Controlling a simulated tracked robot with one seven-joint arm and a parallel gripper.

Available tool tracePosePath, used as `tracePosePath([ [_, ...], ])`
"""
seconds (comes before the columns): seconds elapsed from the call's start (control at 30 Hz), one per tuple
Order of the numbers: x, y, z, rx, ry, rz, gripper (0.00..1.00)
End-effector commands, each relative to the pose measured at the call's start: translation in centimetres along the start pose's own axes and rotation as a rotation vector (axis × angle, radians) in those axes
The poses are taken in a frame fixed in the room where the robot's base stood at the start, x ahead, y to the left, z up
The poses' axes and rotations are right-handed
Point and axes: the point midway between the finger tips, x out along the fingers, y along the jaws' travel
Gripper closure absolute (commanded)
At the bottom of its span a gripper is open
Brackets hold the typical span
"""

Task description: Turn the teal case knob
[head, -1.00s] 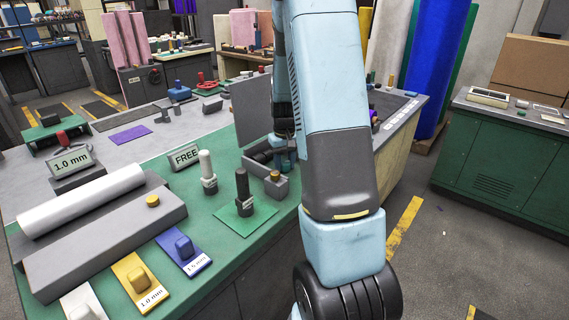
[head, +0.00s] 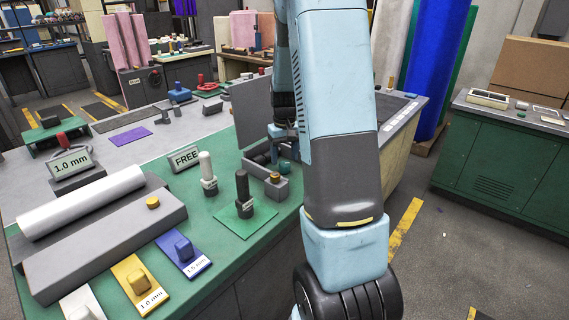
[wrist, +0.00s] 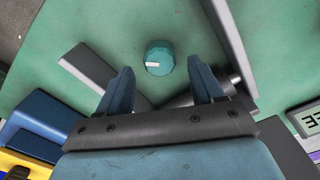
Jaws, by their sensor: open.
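The teal case knob (wrist: 159,58) is round and ribbed, with a white mark pointing left in the wrist view. My gripper (wrist: 163,80) is open, its two blue fingers on either side of the space just below the knob in the picture. The fingers do not touch the knob. In the head view the knob (head: 285,168) shows as a small teal spot at the grey case (head: 252,110), whose raised panel stands behind it. My gripper (head: 284,132) is above it there, partly hidden by my arm.
A white-topped post (head: 207,172) and the FREE sign (head: 185,158) are to the left. Coloured gauge plates line the front edge.

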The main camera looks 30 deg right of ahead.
Motion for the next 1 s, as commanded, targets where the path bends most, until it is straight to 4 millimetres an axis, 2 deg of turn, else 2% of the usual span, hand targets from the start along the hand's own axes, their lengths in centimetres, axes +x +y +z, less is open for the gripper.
tracePosePath([
  [0.03, -1.1, 0.0, -0.1, 0.0, 0.003, 0.001, 0.33],
  [0.3, -6.3, 0.0, -0.1, 0.0, 0.003, 0.0, 0.33],
  [0.5, -8.9, 0.0, 0.0, 0.0, 0.001, 0.0, 0.33],
  [0.7, -9.8, 0.0, 0.0, 0.001, -0.001, 0.0, 0.33],
  [1.0, -9.8, 0.0, 0.0, 0.001, -0.002, 0.0, 0.33],
])
